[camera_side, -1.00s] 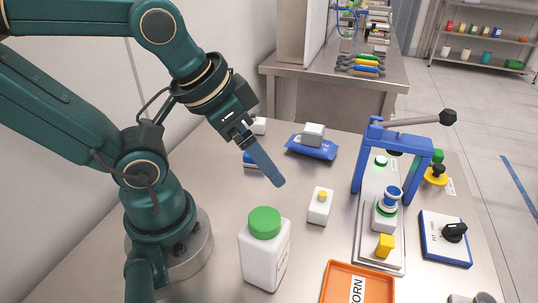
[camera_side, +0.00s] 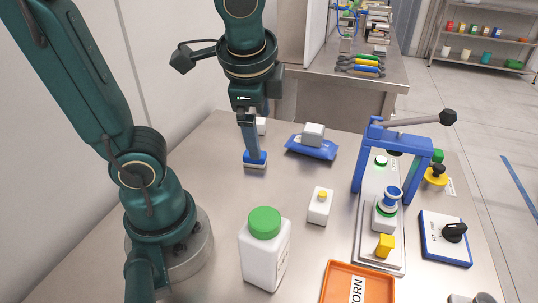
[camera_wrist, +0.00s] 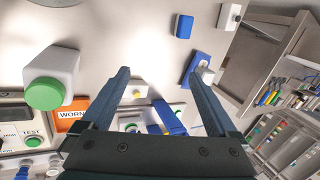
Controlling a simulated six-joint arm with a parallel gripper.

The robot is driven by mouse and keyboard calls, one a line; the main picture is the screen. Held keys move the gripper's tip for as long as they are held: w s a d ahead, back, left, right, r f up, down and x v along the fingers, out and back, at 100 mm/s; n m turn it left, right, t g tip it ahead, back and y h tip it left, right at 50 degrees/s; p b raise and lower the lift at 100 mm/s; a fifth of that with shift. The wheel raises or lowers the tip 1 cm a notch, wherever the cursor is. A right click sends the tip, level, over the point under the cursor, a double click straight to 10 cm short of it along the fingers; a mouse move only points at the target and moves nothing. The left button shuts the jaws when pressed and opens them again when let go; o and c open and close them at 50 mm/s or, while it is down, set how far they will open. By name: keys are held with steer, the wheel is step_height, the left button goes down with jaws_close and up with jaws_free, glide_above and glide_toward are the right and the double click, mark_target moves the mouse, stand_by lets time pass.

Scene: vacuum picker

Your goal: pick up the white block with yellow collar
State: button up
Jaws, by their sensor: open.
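The white block with yellow collar (camera_side: 319,207) stands on the metal table, right of the green-capped jar. In the wrist view the white block (camera_wrist: 136,92) shows between my fingers, nearer the left one, partly hidden by it. My gripper (camera_side: 252,150) points down at the back left of the table, well to the left of and behind the block. In the wrist view my gripper (camera_wrist: 158,76) is open with nothing held. In the side view its fingers overlap a blue block with a white base (camera_side: 255,162); I cannot tell the height gap.
The jar (camera_side: 264,250) stands in front of the white block. A blue press (camera_side: 370,155) is to its right, with an orange tray (camera_side: 335,285) in front. A blue pouch (camera_side: 300,148) carrying a grey-white block lies behind. Bare table lies between my gripper and the white block.

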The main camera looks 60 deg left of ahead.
steer(key=w+f+m+g+y, duration=0.1)
steer(key=w+m+y, duration=0.2)
steer(key=w+m, duration=0.15)
steer(key=m+t+y, duration=0.2)
steer(key=m+y, duration=0.3)
steer(key=m, duration=0.3)
glide_above(327, 197)
steer(key=d, duration=0.1)
steer(key=f, duration=0.7)
steer(key=shift+s+f, duration=0.15)
steer(key=shift+s, duration=0.2)
steer(key=d+f, duration=0.1)
steer(key=d+f+m, duration=0.1)
steer(key=f, duration=0.1)
steer(key=s+d+f+m+t, duration=0.1)
steer(key=shift+f+m, duration=0.25)
steer(key=shift+f, duration=0.15)
steer(key=shift+s+d+f+t+y, duration=0.15)
steer(key=shift+s+f+t+y, duration=0.05)
steer(key=shift+f+t+y, duration=0.1)
steer(key=shift+f, duration=0.1)
steer(key=shift+x, duration=2.45)
steer(key=shift+s, duration=0.1)
jaws_close()
